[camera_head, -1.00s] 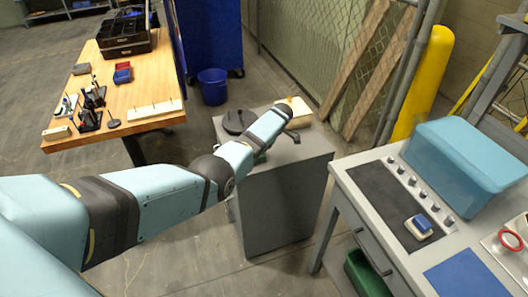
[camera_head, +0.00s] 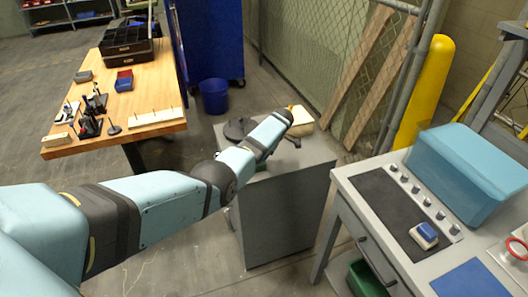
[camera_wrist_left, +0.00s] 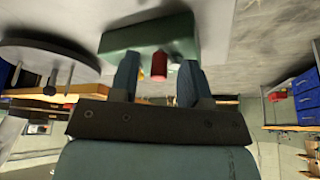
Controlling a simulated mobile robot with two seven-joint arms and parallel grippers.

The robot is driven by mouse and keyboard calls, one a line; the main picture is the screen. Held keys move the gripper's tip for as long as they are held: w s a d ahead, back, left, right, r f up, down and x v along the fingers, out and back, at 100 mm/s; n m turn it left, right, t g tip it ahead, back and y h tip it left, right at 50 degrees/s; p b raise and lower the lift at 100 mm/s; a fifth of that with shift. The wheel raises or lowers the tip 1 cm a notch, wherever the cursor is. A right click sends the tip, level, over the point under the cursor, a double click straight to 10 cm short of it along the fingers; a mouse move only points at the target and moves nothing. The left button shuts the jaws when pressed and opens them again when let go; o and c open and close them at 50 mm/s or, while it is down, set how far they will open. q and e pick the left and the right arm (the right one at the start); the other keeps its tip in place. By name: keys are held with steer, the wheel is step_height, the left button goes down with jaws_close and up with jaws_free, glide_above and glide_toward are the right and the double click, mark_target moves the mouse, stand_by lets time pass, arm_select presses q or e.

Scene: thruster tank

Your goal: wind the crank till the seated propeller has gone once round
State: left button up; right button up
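My left arm reaches from the left over the grey cabinet (camera_head: 285,205). Its gripper is mostly hidden behind the wrist in the head view. In the left wrist view my left gripper (camera_wrist_left: 157,80) has its two fingers apart, with a red cylindrical knob (camera_wrist_left: 160,66) between them and gaps at both sides. The knob is in front of a green box (camera_wrist_left: 150,36), which also shows slightly under the wrist in the head view (camera_head: 261,166). A dark round piece (camera_head: 238,129) stands on the cabinet beside the wrist. I cannot make out the propeller or crank arm. My right gripper is not in view.
A wooden table (camera_head: 120,85) with tools is at the left. A blue bucket (camera_head: 213,96) is on the floor behind.

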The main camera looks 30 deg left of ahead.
arm_select(q)
steer(key=p+v, duration=0.1)
steer(key=v, duration=1.2)
steer(key=shift+r, duration=0.35)
steer(key=shift+w, duration=0.1)
